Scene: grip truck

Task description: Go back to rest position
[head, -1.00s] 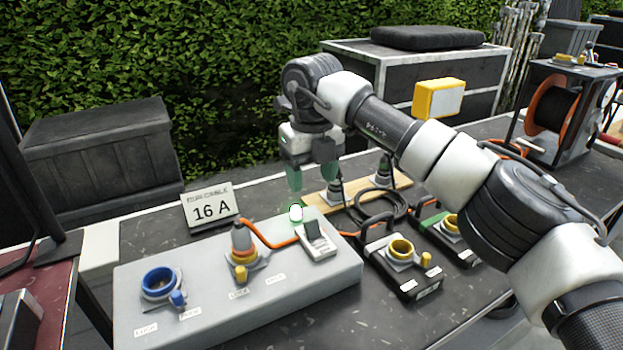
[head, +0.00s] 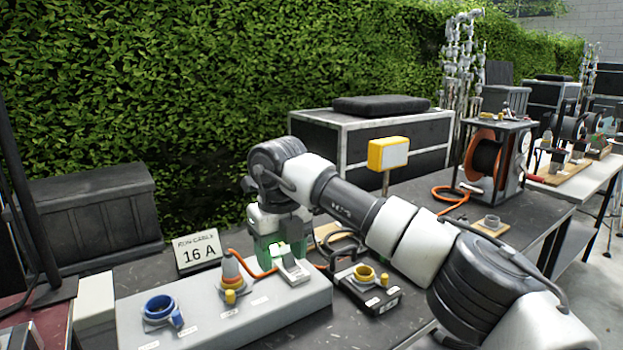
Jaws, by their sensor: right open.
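My right gripper (head: 282,250) comes in from the right and points down over the back right end of the grey socket box (head: 235,325). It is open, with green fingers just behind the grey flip-lid switch (head: 293,270). Nothing shows between the fingers, though my wrist hides part of the area behind. An orange-and-grey plug (head: 231,268) stands upright in the middle socket of the box, with an orange cable running right from it. My left gripper is out of view.
A blue socket (head: 159,309) is at the box's left. A black box with a yellow socket (head: 365,273) stands to the right. A "16 A" sign (head: 196,252) stands behind. A cable reel (head: 487,158) is at the far right of the table (head: 440,198).

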